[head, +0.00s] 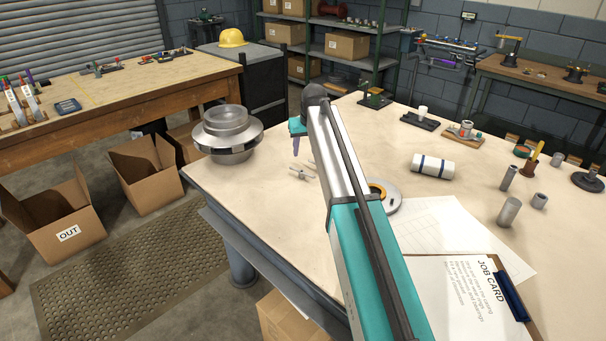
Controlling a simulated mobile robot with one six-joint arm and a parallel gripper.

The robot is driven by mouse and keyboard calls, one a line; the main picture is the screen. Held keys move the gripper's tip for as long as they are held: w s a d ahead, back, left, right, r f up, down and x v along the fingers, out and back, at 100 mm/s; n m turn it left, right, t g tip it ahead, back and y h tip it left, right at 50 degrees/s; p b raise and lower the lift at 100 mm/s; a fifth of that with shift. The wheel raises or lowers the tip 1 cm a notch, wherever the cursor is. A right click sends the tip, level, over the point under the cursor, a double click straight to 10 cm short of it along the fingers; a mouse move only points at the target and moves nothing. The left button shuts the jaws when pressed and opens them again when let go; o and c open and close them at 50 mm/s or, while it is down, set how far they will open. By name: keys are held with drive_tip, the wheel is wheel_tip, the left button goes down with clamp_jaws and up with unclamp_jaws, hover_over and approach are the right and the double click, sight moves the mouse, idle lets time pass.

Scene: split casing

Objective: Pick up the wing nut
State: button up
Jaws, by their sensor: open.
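A small grey metal piece with parts sticking out to the sides, which looks like the wing nut (302,174), lies on the pale workbench (255,205) left of my arm. It is too small in the head view to make out its exact shape. My gripper (298,152) hangs from the arm's end, pointing down, just above and behind the piece in the picture. Its jaws are open and hold nothing. My arm hides part of the gripper and the bench beyond it.
A stepped metal casing part (228,135) stands near the bench's left corner. A ring-shaped part (390,200) is partly hidden by my arm. A white roll (433,166), grey cylinders (509,211) and a job card clipboard (465,295) lie to the right. Bare bench surrounds the small piece.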

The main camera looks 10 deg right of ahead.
drive_tip(key=p, duration=0.1)
hover_over(302, 172)
drive_tip(key=s, duration=0.2)
wheel_tip(302, 172, down, 8)
drive_tip(key=shift+w+d+r, duration=0.1)
drive_tip(key=shift+r, duration=0.05)
drive_tip(key=shift+p, duration=0.3)
drive_tip(key=shift+s+p+x, duration=0.1)
drive_tip(key=shift+p+x, duration=0.35)
drive_tip(key=shift+x, duration=0.9)
drive_tip(key=shift+s+p+x, duration=0.15)
drive_tip(key=shift+p+x, duration=0.25)
drive_tip(key=shift+x, duration=0.9)
clamp_jaws()
